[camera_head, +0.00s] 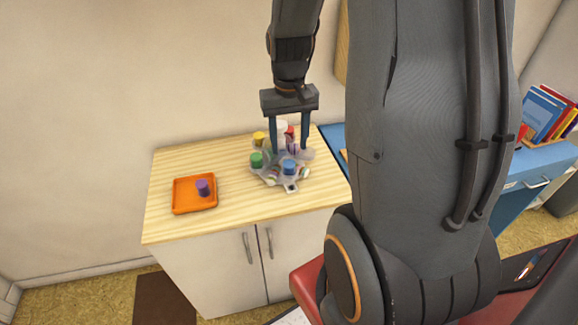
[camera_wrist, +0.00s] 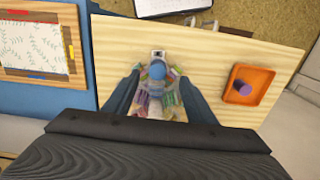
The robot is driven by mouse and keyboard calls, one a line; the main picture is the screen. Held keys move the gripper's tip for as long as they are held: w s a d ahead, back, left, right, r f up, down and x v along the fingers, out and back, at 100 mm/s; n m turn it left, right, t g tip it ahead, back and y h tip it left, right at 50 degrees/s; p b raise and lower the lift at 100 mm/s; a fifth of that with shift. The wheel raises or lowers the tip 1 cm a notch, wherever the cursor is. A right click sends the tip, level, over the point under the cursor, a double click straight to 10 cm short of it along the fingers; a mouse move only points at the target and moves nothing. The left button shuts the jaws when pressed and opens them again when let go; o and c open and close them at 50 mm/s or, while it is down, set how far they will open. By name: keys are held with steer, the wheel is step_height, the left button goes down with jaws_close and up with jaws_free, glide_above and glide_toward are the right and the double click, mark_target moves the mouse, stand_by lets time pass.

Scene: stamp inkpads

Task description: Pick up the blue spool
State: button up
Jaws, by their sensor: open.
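The blue spool (camera_head: 290,167) stands on the near side of a grey holder (camera_head: 292,187) on the wooden cabinet top. Yellow (camera_head: 259,138), green (camera_head: 256,160) and red spools sit around it on the holder. In the wrist view the blue spool (camera_wrist: 172,74) shows ahead of and between my fingers. My gripper (camera_head: 290,150) is open and points down over the holder, with a finger on either side; it also shows in the wrist view (camera_wrist: 158,95). The fingers hide part of the holder. I cannot tell whether they touch anything.
An orange tray (camera_head: 180,207) with a purple spool (camera_head: 203,187) in it stands on the left of the cabinet top (camera_head: 228,220). The wood between tray and holder is clear. A blue desk (camera_head: 550,157) with books (camera_head: 545,115) is at the right.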

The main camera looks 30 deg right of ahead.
mark_target(289, 163)
steer(key=shift+d+f, duration=0.25)
step_height(289, 163, down, 2)
steer(key=shift+f+p, duration=0.1)
steer(key=shift+p, duration=0.2)
steer(key=shift+w+d+f+p, duration=0.15)
steer(key=shift+f+p, duration=0.15)
steer(key=shift+f, duration=0.3)
steer(key=shift+w+a+f+p, duration=0.1)
steer(key=shift+w+f+p, duration=0.15)
steer(key=shift+f, duration=0.35)
steer(key=shift+w+d+f+p, duration=0.1)
steer(key=shift+f+p, duration=0.25)
steer(key=shift+f, duration=1)
steer(key=c, duration=1.1)
